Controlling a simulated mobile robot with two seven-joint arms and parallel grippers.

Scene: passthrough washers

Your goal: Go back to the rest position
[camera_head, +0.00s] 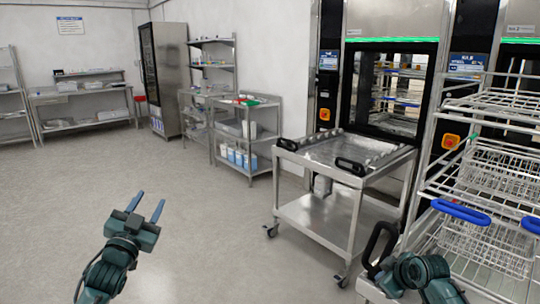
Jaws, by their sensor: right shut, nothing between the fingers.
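My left gripper (148,199) is in the lower left of the head view. Its two blue fingers stand apart with nothing between them, over open floor. My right gripper (388,283) is at the bottom right edge, low beside the wire rack. It is seen only in part, its fingers are hard to make out, and it is shut and empty.
A steel trolley (330,210) with black handles stands at centre right before a washer (385,95). A wire rack (500,100) with baskets and blue handles (460,212) is close to my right arm. Shelves (246,130) stand behind. The left floor is clear.

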